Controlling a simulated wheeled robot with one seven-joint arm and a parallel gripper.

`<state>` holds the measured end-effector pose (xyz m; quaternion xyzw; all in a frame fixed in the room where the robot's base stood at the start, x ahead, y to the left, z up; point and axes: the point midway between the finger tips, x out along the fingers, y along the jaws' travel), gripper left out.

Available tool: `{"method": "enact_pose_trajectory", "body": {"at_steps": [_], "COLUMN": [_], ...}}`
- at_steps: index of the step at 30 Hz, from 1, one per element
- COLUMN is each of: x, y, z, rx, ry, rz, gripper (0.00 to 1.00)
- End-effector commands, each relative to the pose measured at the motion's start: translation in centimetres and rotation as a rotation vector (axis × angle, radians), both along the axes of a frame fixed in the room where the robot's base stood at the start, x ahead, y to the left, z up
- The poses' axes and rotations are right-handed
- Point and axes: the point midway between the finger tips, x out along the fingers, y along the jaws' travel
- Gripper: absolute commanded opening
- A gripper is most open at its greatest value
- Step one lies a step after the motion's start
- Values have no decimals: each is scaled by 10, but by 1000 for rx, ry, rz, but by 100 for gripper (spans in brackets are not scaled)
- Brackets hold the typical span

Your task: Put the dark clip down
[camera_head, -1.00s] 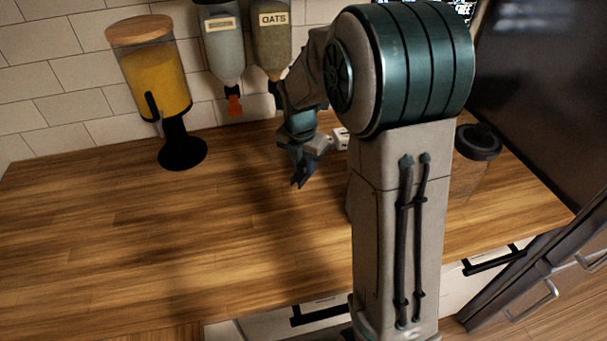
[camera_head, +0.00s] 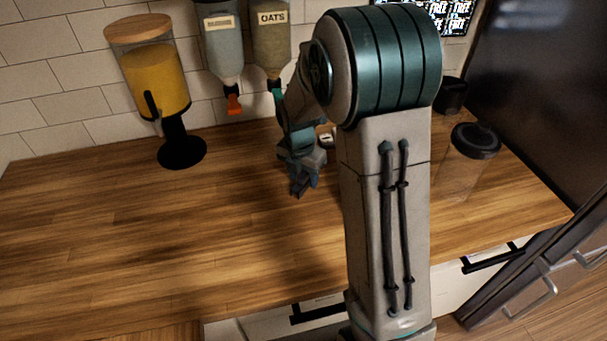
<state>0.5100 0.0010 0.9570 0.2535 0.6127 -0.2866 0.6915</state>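My gripper (camera_head: 300,189) is above the wooden counter (camera_head: 190,240), near the middle of the view and left of my upright arm link. Its fingers point down and are small and dark here. I cannot tell whether they are apart or together, or whether they hold anything. I cannot make out the dark clip as a separate thing against the dark fingers.
A yellow-filled dispenser (camera_head: 157,80) on a black stand is at the back left. Two wall dispensers, one labelled OATS (camera_head: 271,40), hang behind my arm. A clear jar with a dark lid (camera_head: 474,141) stands at right. The counter's left and front are clear.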

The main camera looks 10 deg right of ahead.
Motion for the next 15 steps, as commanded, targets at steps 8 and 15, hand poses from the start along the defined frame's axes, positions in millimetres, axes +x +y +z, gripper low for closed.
{"method": "enact_pose_trajectory", "body": {"at_steps": [8,15], "x": [0,-4], "y": [1,5], "z": [14,64], "rx": [1,0], "ry": [-4,-7], "rz": [-1,0], "gripper": [45,45]}}
